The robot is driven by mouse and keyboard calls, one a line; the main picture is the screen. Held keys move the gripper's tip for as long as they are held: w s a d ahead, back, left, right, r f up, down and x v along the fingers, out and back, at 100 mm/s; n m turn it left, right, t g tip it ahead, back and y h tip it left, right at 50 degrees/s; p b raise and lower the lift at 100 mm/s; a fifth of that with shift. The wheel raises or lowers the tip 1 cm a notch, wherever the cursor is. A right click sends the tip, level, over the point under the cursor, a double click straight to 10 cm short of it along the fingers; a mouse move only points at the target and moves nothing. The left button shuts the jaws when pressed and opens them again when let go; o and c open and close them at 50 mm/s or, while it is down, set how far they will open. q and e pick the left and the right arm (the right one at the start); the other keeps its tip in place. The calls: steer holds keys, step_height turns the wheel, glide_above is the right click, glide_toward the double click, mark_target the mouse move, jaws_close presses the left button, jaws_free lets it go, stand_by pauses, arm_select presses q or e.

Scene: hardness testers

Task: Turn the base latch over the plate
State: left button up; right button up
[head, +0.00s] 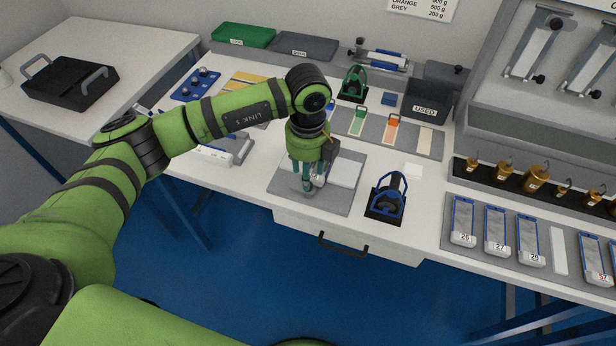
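My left gripper (311,187) points down over a grey mat (325,202) near the front edge of the table. Its fingers are close together around or beside a small part at the mat's middle; the view is too small to show whether they are shut on it. A pale flat plate (345,173) lies on the mat just right of the fingers. The base latch cannot be made out; the gripper and wrist cover much of that spot. My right gripper is not in view.
A black stand with a blue frame (387,198) is close to the right of the mat. A green-framed stand (353,83) and a black USED bin (427,100) are farther back. Numbered testers (495,232) fill the right.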

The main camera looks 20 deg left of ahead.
arm_select(q)
steer(key=shift+f+p, duration=0.35)
steer(key=shift+f, duration=1.65)
jaws_close()
